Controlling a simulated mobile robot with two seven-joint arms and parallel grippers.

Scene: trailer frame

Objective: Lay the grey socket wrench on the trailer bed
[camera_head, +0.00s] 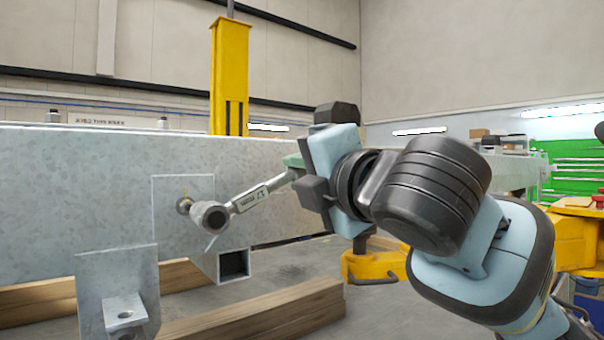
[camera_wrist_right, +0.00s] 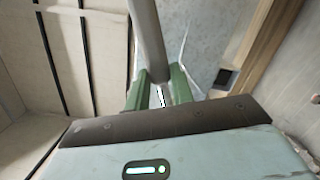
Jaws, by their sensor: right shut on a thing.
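The grey socket wrench (camera_head: 250,197) is held out to the left by my right gripper (camera_head: 294,162), its round head in front of a plate on the side of the grey metal trailer frame (camera_head: 80,175). The head is close to a bolt (camera_head: 184,204) on that plate; I cannot tell whether they touch. In the right wrist view the wrench's grey shaft (camera_wrist_right: 147,38) runs between the green fingers of my right gripper (camera_wrist_right: 159,90), which are shut on it. The trailer bed's upper surface is mostly hidden from this low angle. My left gripper is not in view.
A square tube end (camera_head: 234,264) and an angle bracket (camera_head: 118,290) stick out below the beam. Wooden beams (camera_head: 255,315) lie on the floor. A yellow post (camera_head: 229,75) rises behind the frame. Yellow equipment (camera_head: 375,265) and green drawers (camera_head: 577,170) stand right.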

